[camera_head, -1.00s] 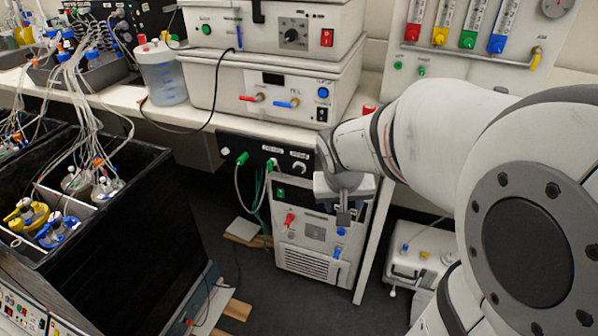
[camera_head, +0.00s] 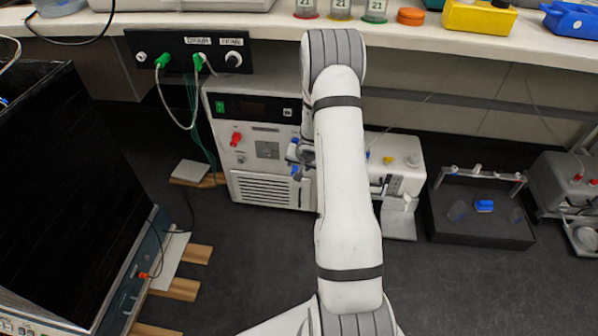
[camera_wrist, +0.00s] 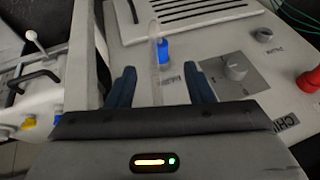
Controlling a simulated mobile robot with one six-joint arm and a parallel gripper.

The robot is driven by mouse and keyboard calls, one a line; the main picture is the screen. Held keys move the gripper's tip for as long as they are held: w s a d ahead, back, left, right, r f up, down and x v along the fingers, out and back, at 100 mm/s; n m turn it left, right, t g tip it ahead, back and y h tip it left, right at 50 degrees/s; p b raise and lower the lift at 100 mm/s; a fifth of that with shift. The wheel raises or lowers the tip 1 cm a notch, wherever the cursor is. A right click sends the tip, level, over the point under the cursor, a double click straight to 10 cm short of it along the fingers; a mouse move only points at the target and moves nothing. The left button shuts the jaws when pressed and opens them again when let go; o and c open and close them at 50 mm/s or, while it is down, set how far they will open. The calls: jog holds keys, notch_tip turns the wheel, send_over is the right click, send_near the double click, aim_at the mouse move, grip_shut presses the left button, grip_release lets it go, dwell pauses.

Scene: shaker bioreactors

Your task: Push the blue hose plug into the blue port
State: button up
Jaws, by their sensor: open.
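My gripper (camera_wrist: 161,82) is open, with its two dark blue fingers apart and facing the front of the white chiller (camera_head: 240,188). In the wrist view a blue piece (camera_wrist: 163,52) with a clear hose-like part (camera_wrist: 155,28) lies just beyond the fingertips, between their lines. It looks like the hose plug, and no finger touches it. In the head view a bit of blue (camera_head: 296,170) shows just left of my arm, beside my gripper (camera_head: 298,152). I cannot clearly make out the blue port; my gripper and arm cover that side of the panel.
The chiller has a red fitting (camera_head: 236,139), a knob (camera_wrist: 235,68) and a vent grille (camera_head: 265,189). A black panel with green plugs (camera_head: 162,61) hangs above. A white pump box (camera_head: 395,160) stands at right, past my arm.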

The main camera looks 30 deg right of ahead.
aim_at(295, 169)
jog(key=b+x, duration=0.3)
jog(key=x, duration=0.5)
jog(key=shift+c, duration=0.5)
jog(key=shift+s, duration=0.1)
grip_shut()
jog(key=shift+s+a+f+b, duration=0.1)
jog(key=shift+s+a+b, duration=0.15)
jog(key=shift+b, duration=0.45)
jog(key=shift+s+a+b, duration=0.1)
jog(key=shift+s+b, duration=0.2)
jog(key=shift+s+a+b, duration=0.25)
jog(key=shift+s+b, duration=0.05)
jog(key=shift+b, duration=0.15)
jog(key=shift+s+a, duration=0.2)
jog(key=shift+s, duration=0.05)
